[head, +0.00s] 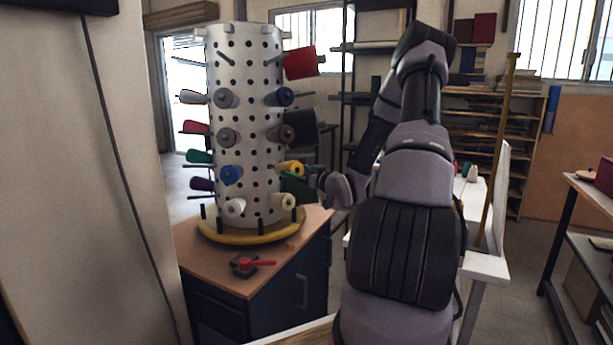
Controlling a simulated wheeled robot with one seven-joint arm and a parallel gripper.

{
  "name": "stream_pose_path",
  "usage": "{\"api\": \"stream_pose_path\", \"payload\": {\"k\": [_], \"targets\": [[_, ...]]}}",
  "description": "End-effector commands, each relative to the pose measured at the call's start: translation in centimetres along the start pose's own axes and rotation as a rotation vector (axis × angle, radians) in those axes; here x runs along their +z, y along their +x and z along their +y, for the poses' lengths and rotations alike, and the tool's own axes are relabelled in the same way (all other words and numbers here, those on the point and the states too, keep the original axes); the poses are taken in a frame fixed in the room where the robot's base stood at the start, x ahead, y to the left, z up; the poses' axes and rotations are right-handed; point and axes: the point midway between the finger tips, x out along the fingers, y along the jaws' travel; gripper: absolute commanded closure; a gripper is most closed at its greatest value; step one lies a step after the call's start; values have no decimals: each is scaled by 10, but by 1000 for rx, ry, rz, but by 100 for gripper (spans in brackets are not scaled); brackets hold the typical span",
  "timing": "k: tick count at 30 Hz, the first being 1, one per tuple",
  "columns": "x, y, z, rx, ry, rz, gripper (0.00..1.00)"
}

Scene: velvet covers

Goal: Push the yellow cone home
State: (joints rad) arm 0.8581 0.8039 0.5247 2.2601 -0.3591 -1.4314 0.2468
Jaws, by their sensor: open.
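The yellow cone (290,168) is on a peg at the right side of a white, perforated upright drum (247,60). It sticks out to the right, and I cannot tell how far it sits on its peg. My gripper (291,176) is just below and right of the yellow cone, its fingers pointing left toward the drum. It is open. The fingers are small and dark here, so I cannot tell whether they touch the cone.
Other cones sit on pegs around the drum, among them a blue one (231,174) and a cream one (284,201) below the yellow. The drum stands on a yellow-rimmed base (245,239) on a wooden-topped cabinet. A red-handled device (257,263) lies in front.

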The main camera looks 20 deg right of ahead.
Motion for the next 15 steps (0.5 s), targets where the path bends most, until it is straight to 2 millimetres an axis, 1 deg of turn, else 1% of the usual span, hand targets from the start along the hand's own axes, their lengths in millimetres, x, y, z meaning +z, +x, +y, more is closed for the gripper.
{"api": "stream_pose_path", "payload": {"k": [1,6,10,15], "targets": [[0,10,-1,-2,-1,1,0],[0,34,-1,-2,-1,0,0],[0,44,0,0,0,-1,0],[0,49,0,0,0,-1,0]]}}
